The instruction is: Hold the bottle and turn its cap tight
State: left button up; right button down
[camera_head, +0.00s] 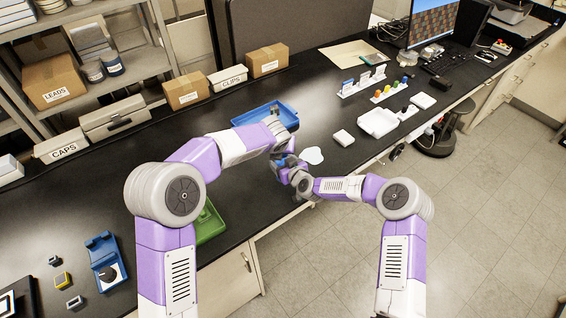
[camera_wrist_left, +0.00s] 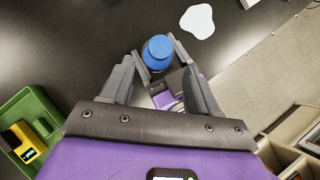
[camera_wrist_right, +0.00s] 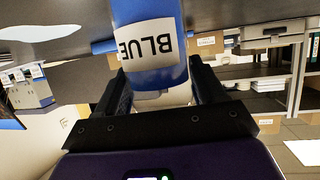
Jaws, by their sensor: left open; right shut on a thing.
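The blue bottle (camera_wrist_right: 150,45) has a white label reading "BLUE" and is held between the fingers of my right gripper (camera_wrist_right: 162,78). In the left wrist view its round blue cap (camera_wrist_left: 158,48) is seen from above, between the fingertips of my left gripper (camera_wrist_left: 157,56). The left jaws are open, with one finger to each side of the cap; I cannot tell whether either touches it. In the head view the arms meet at the front edge of the bench, and the grippers largely hide the bottle.
A whitish flat patch (camera_head: 313,155) lies on the black bench beside the grippers. A blue tray (camera_head: 268,110) is behind them and a green tray (camera_head: 209,224) is to the left. White boxes (camera_head: 378,123) stand to the right. The bench edge drops to open floor.

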pick_arm(q)
jog(key=d+v, duration=0.1)
jog(key=v, duration=1.1)
jog(key=shift+a, duration=0.45)
pick_arm(e)
grip_release()
jog(key=v, duration=1.2)
jog(key=shift+r, duration=0.1)
